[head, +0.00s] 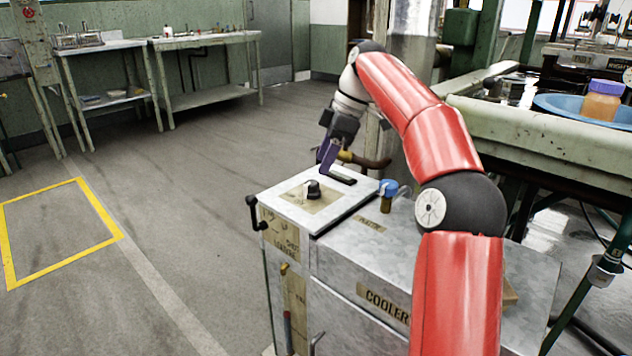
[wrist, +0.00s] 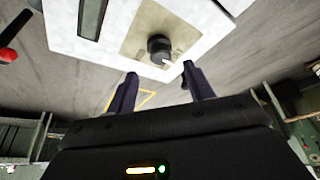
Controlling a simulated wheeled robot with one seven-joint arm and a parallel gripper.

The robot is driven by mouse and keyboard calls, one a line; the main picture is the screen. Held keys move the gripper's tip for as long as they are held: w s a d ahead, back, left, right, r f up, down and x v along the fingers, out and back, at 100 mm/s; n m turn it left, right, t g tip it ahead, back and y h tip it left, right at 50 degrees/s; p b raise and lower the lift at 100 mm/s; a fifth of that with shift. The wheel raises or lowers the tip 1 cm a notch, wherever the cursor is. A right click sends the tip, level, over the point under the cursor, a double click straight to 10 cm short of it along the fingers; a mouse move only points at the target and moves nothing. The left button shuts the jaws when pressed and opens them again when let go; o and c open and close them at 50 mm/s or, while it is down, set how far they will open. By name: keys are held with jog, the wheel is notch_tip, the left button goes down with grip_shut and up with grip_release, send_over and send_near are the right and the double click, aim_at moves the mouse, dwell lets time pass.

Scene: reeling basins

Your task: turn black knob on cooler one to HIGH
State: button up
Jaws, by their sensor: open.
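The black knob (head: 312,189) stands on a tan plate on the white top panel (head: 282,212) of the metal cooler (head: 350,262). The front label reads "COOLER"; my arm hides what follows. In the wrist view the knob (wrist: 159,47) has a pale pointer mark toward its lower right; the lettering around it is too blurred to read. My gripper (head: 328,158) is above the panel's back edge, apart from the knob. In the wrist view its two purple fingers (wrist: 160,76) are spread and empty, and the knob appears just beyond the gap between them.
A dark slot (head: 339,175) lies behind the knob on the panel. A black crank handle (head: 256,212) sticks out at the panel's left. A blue-capped small bottle (head: 387,194) stands to its right. A green basin bench (head: 560,125) is at right. Floor at left is clear.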

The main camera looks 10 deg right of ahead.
aim_at(313, 182)
jog(key=b+x, duration=0.1)
jog(key=x, duration=0.4)
jog(key=shift+f+b, duration=0.25)
jog(key=shift+b, duration=0.1)
jog(key=c, duration=1)
jog(key=shift+o, duration=0.2)
